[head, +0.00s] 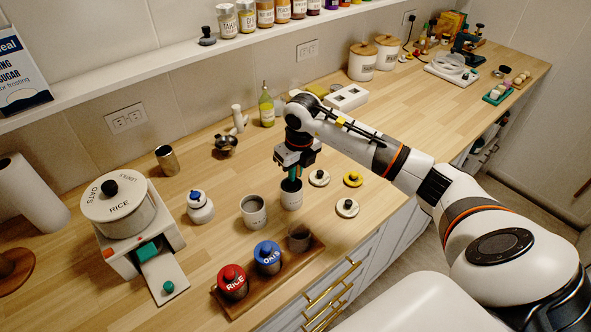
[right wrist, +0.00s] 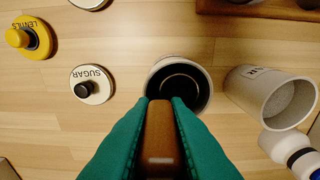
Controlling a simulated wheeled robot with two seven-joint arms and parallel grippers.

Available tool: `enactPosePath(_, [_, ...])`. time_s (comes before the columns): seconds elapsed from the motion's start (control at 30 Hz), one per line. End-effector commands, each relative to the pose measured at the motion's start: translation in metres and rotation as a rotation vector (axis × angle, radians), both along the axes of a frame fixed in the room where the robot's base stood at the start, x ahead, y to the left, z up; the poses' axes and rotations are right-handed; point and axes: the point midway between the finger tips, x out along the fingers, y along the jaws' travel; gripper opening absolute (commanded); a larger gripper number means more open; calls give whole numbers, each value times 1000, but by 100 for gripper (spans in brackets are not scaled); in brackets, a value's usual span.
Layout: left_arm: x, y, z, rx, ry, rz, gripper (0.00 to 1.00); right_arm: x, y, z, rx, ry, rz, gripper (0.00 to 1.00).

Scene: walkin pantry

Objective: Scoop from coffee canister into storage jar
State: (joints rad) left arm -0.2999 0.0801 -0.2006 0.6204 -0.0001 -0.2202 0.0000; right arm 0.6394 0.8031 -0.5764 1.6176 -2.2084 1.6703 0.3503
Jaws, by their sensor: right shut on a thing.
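My right gripper (head: 291,170) points down with its teal fingers shut on a brown wooden handle (right wrist: 160,135), probably the scoop's. The handle is above an open white canister (head: 291,199), which also shows in the right wrist view (right wrist: 206,92) with a dark round shape inside. I cannot tell whether that is the scoop's bowl or coffee. A second open white canister (head: 254,214) stands to its left and also shows in the right wrist view (right wrist: 245,92). An open, see-through jar (head: 299,240) stands at the right end of a wooden tray (head: 250,296). My left gripper is out of view.
A red-lidded RICE jar (head: 233,284) and a blue-lidded OATS jar (head: 267,259) share the tray. Loose lids lie right of the canisters, including a yellow one (head: 353,179) and a white SUGAR lid (right wrist: 92,85).

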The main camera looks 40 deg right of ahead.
Motion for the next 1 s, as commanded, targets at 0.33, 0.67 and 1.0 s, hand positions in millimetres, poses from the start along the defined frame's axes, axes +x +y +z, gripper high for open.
enactPosePath(0.33, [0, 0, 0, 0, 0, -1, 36, 0, 0, 1, 0, 0, 0, 0])
enactPosePath(0.67, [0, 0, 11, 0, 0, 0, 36, 0, 0, 16, -1, -1, 1, 0])
enactPosePath(1.0, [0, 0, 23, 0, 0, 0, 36, 0, 0, 37, 0, -1, 1, 0])
